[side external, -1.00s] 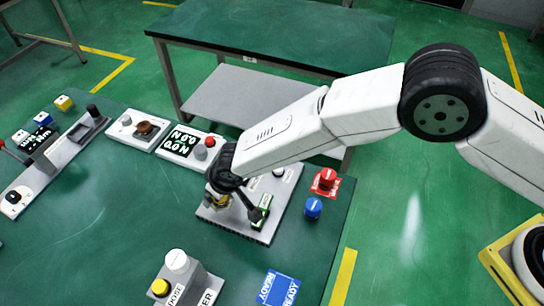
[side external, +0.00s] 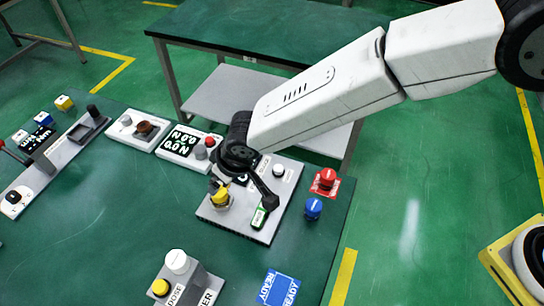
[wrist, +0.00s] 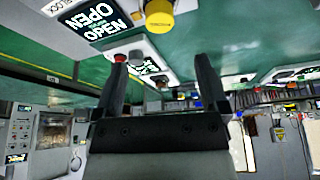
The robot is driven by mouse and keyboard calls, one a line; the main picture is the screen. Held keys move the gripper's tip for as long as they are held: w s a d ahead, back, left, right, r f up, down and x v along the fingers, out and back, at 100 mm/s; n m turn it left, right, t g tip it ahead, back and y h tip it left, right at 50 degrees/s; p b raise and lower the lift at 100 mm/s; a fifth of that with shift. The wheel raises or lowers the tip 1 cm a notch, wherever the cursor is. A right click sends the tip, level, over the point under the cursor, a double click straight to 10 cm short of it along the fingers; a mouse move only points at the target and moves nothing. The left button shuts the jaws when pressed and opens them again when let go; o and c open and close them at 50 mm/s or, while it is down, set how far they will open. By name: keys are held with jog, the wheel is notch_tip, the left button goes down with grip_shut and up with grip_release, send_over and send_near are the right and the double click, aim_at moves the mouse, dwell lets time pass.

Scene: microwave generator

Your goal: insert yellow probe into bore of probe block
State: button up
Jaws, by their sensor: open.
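A yellow-topped cylinder (side external: 221,197), likely the yellow probe, stands on the left part of a grey panel (side external: 243,235). In the wrist view the yellow cylinder (wrist: 159,16) is upside down in the picture, beyond and apart from my fingertips. My gripper (side external: 243,195) is over the panel, just right of the cylinder. Its two fingers are spread with nothing between them, as the wrist view (wrist: 161,62) shows. A grey block (side external: 190,285) at the front carries another yellow cap (side external: 160,287) and a white cap (side external: 177,260). I cannot tell which part is the probe block. No bore is visible.
A green display (side external: 259,218) and a white knob (side external: 278,170) are on the panel near my gripper. A blue READY sign (side external: 278,288) lies in front. The left-centre table is clear.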

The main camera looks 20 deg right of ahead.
jog(key=shift+v, duration=0.75)
jog(key=d+r+m+h, duration=0.1)
jog(key=d+r+m, duration=0.1)
jog(key=d, duration=1.1)
jog(key=d+r+m, duration=0.1)
jog(key=d+r, duration=0.2)
jog(key=d, duration=0.9)
jog(key=s+d+m+g+h, duration=0.1)
jog(key=s+d+m, duration=0.2)
jog(key=s+d, duration=0.9)
jog(key=d, duration=0.3)
jog(key=shift+d+r, duration=0.15)
jog(key=shift+d, duration=0.25)
